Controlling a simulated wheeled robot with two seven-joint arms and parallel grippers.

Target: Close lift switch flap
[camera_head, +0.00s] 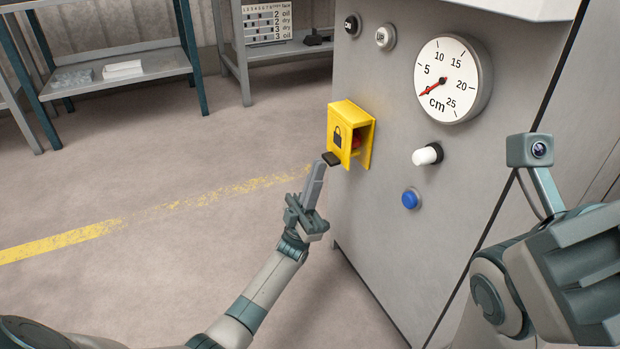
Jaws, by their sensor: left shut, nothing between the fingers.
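The yellow lift switch flap (341,128) with a black padlock mark is on the front of the grey machine. It stands out from the panel, open towards the right, and part of a red switch (357,142) shows behind it. My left gripper (331,159) is shut and empty. Its dark fingertips are at the flap's lower left edge in the picture; I cannot tell whether they touch it. My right gripper (590,275) is at the right edge of the view, well away from the flap, and its fingertips are not clear.
Shelves (120,75) stand behind at the left. The floor left of the machine is clear.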

